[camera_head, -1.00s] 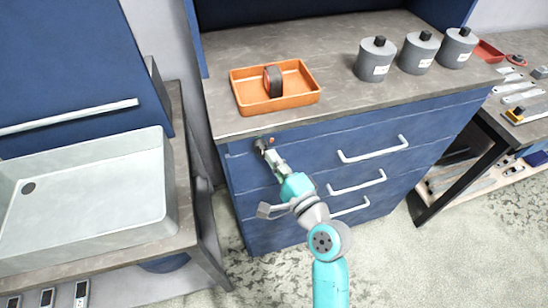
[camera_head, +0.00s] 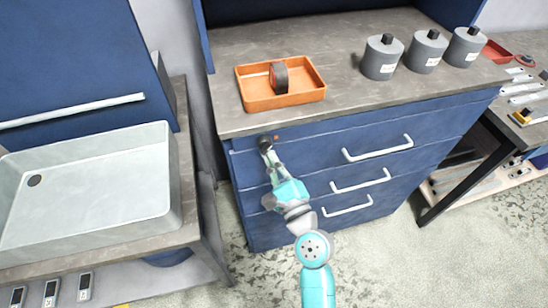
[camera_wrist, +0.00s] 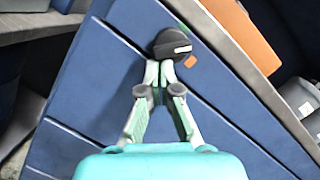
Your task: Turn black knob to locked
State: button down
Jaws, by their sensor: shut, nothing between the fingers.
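The black knob (camera_wrist: 172,43) sits on the blue drawer front (camera_wrist: 110,75), near its upper corner, with a white mark line on its face. An orange square mark (camera_wrist: 190,62) is beside it on the drawer front, and a bit of green shows at its other side. My gripper (camera_wrist: 160,68) is shut and empty, with its fingertips right at the knob's edge; I cannot tell whether they touch it. In the head view the knob (camera_head: 265,141) is at the top left of the drawer unit, with my gripper (camera_head: 269,158) just below it.
An orange tray (camera_head: 301,99) holding a dark roll stands on the worktop above. Several grey canisters (camera_head: 382,58) stand farther right. White drawer handles (camera_head: 378,149) stick out to the right of my arm. A sink (camera_head: 90,190) is at the left.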

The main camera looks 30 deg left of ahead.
jog(key=m, duration=0.1)
jog(key=m+t, duration=0.1)
jog(key=m, duration=0.1)
jog(key=s+m, duration=0.1)
jog(key=m, duration=0.1)
jog(key=shift+a, duration=0.4)
jog(key=shift+s+a+r, duration=0.1)
jog(key=shift+s+a, duration=0.15)
jog(key=shift+s, duration=0.05)
dwell(0.7)
